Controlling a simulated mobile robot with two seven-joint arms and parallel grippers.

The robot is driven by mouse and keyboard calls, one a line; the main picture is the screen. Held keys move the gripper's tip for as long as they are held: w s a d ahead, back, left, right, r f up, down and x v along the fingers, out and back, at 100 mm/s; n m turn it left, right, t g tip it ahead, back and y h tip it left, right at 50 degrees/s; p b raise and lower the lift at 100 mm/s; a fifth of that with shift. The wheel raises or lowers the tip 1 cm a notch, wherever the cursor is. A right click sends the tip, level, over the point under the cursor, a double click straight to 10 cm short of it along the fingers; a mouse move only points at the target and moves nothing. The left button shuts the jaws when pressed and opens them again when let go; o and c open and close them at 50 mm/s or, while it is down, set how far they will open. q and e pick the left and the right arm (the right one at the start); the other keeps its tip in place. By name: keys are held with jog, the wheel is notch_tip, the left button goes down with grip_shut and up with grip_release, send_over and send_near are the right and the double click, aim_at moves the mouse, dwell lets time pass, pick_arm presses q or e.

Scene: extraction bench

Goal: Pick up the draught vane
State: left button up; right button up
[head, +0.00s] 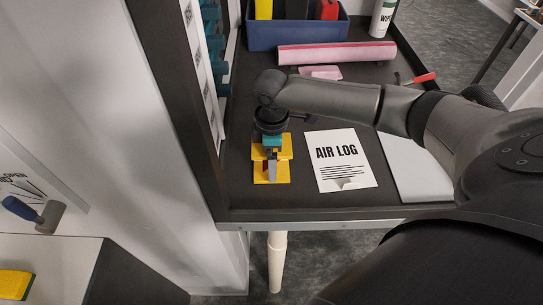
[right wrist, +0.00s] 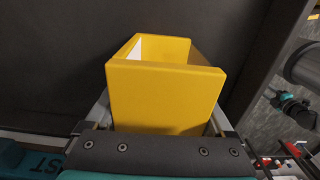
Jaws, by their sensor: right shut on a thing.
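A yellow, box-like piece with an open hollow, which I take to be the draught vane (head: 283,174), is at the left front of the dark bench in the head view. In the right wrist view the draught vane (right wrist: 160,98) fills the space between the two fingers. My right gripper (head: 271,165) points down at it and is shut on its sides, hiding its middle in the head view. I cannot tell whether it touches the bench. My left gripper is not in view.
The AIR LOG sheet (head: 341,160) lies just right of the gripper. A dark upright frame (head: 175,90) stands close on the left. A pink roll (head: 335,53), a blue bin (head: 290,36) and a wipes tub (head: 382,18) are at the back. A red-handled tool (head: 421,78) lies at right.

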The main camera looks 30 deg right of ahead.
jog(key=c, duration=0.7)
jog(key=shift+o, duration=0.2)
jog(key=shift+r, duration=0.15)
